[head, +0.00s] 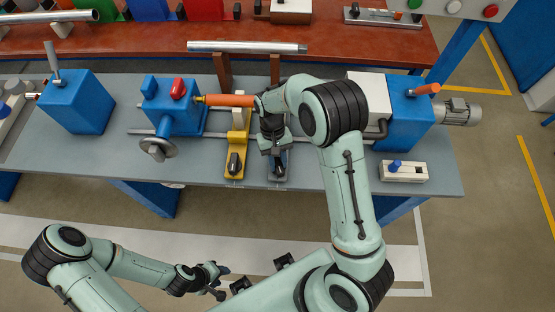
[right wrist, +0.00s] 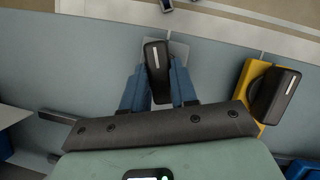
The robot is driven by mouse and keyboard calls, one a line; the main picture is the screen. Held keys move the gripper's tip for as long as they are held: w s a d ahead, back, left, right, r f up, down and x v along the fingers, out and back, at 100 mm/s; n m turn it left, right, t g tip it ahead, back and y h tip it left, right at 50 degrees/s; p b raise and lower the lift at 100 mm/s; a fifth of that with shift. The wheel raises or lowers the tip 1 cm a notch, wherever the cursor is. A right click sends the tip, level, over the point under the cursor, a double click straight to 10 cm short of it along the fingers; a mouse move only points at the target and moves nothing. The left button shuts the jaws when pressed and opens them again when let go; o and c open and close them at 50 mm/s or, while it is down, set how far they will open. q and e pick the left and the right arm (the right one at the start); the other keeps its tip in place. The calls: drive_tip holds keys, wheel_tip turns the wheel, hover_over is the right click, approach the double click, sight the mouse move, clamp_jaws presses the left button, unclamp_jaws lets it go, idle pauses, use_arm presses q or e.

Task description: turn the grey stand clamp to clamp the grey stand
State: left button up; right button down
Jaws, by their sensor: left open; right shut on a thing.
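The grey stand clamp is a black lever (right wrist: 157,62) with a white mark on a small grey base (right wrist: 179,50), seen in the right wrist view. My right gripper (right wrist: 159,85) has its two blue fingers on either side of the lever and is shut on it. In the head view the grey stand clamp (head: 278,170) shows at the table's front edge below my right gripper (head: 276,150). The grey stand is mostly hidden by my right arm. My left gripper (head: 217,281) is open and empty, low in front of the table.
A yellow stand (head: 239,140) with its own black clamp lever (right wrist: 275,95) stands just left of the grey one in the head view. An orange cylinder (head: 230,100) lies above it, beside the blue handwheel unit (head: 178,110). A blue motor block (head: 405,120) stands right of my arm.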

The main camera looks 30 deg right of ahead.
drive_tip(key=shift+s+f, duration=0.2)
drive_tip(key=shift+f, duration=0.1)
drive_tip(key=c, duration=0.9)
unclamp_jaws()
drive_tip(key=shift+w+r, duration=0.1)
use_arm(q)
drive_tip(key=shift+w+r+p, duration=0.95)
drive_tip(key=shift+w+r, duration=0.05)
drive_tip(key=shift+r, duration=0.15)
use_arm(e)
drive_tip(key=v, duration=1.3)
drive_tip(key=shift+w+r, duration=0.1)
drive_tip(key=shift+r, duration=0.05)
